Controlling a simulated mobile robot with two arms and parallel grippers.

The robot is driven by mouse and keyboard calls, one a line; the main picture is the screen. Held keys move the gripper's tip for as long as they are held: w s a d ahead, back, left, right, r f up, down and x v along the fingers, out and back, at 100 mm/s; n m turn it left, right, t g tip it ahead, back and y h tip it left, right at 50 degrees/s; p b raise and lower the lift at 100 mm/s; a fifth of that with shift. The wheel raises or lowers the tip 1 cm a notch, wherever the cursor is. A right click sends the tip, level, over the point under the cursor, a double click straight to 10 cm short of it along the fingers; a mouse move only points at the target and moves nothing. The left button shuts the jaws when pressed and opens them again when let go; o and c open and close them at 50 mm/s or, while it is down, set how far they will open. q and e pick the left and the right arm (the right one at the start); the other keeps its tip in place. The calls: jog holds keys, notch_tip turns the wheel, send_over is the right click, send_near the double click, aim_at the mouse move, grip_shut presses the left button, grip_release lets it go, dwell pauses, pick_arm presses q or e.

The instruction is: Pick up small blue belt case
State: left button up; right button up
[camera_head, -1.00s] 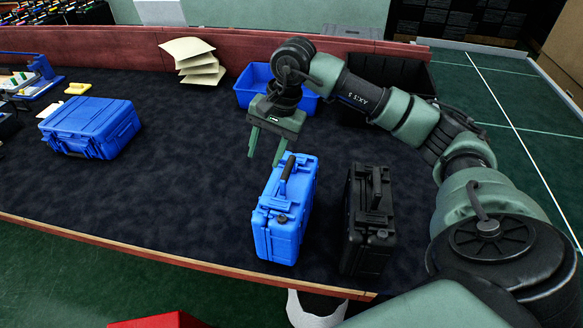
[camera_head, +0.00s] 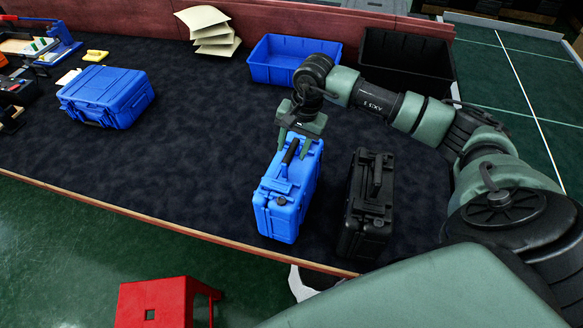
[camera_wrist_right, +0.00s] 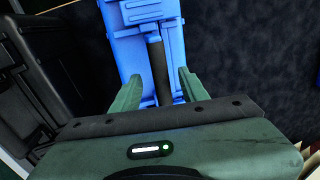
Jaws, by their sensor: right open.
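A small blue case (camera_head: 284,202) stands upright on the dark belt, with a black handle on its top. Another blue case (camera_head: 108,96) lies flat farther left. My right gripper (camera_head: 291,152) is open above the upright blue case, at the far end of its handle. In the right wrist view, the two green fingers (camera_wrist_right: 157,92) are apart, one on each side of the black handle (camera_wrist_right: 159,72), with the blue case (camera_wrist_right: 147,22) beneath. I cannot tell whether the fingers touch the handle. My left gripper is not in view.
A black case (camera_head: 366,205) stands upright close to the right of the blue one. A blue bin (camera_head: 272,72) and a black bin (camera_head: 405,62) sit at the back. Stacked papers (camera_head: 210,29) lie back left. A red stool (camera_head: 150,303) stands below the front edge.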

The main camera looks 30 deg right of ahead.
jog(key=shift+a+r, duration=0.1)
jog(key=shift+a, duration=0.1)
grip_shut()
jog(key=shift+d, duration=0.1)
dwell(0.9)
